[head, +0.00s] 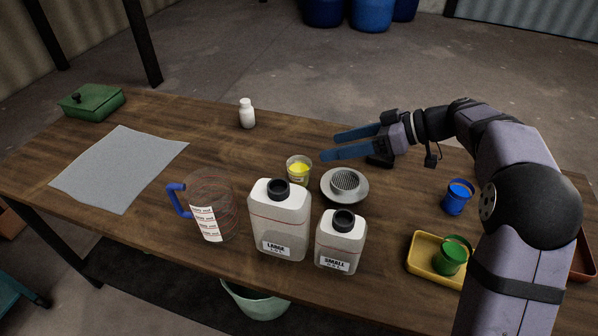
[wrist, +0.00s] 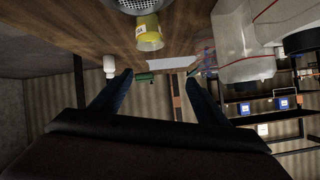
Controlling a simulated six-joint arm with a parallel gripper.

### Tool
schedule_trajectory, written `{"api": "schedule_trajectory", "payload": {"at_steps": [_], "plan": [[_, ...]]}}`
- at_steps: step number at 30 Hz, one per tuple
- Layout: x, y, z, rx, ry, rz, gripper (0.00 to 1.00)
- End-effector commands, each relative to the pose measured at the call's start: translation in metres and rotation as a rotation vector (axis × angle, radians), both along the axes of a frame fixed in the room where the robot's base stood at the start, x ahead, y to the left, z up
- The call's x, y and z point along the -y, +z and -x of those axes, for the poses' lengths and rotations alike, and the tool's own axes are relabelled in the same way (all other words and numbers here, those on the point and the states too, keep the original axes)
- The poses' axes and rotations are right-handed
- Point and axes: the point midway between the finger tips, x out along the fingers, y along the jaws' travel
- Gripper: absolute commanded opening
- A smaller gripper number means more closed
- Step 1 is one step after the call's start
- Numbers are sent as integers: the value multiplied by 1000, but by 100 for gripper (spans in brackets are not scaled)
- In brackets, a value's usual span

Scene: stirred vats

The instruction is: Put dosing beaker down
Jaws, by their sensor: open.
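My gripper (head: 328,145) is open and empty above the back of the table, its two blue fingers pointing left. In the wrist view my gripper (wrist: 158,84) also has nothing between its fingers. A small clear cup with yellow contents (head: 299,170) stands on the table, in front of and left of the fingertips, apart from them. It also shows in the wrist view (wrist: 149,33), with a label on its side. A larger clear jug (head: 215,207) with a blue handle and a printed label stands at the front left. I cannot tell which is the dosing beaker.
Jugs marked LARGE (head: 279,222) and SMALL (head: 340,244) stand in front. A grey strainer (head: 345,187) is beside the yellow cup. Blue cup (head: 457,198), green cup (head: 451,257) and yellow tray (head: 418,253) are right.

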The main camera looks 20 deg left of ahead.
Motion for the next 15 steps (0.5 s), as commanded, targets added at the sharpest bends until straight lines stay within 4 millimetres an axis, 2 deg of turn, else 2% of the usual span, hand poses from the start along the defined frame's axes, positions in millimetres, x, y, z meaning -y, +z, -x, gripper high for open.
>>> {"api": "schedule_trajectory", "payload": {"at_steps": [1, 3, 8, 15], "plan": [[-11, 2, 6, -43, -19, 77, 69], [-21, -5, 11, -99, -68, 193, 69], [-40, -12, 16, -147, -238, 439, 69], [-68, 12, 8, -64, -486, 575, 69]]}}
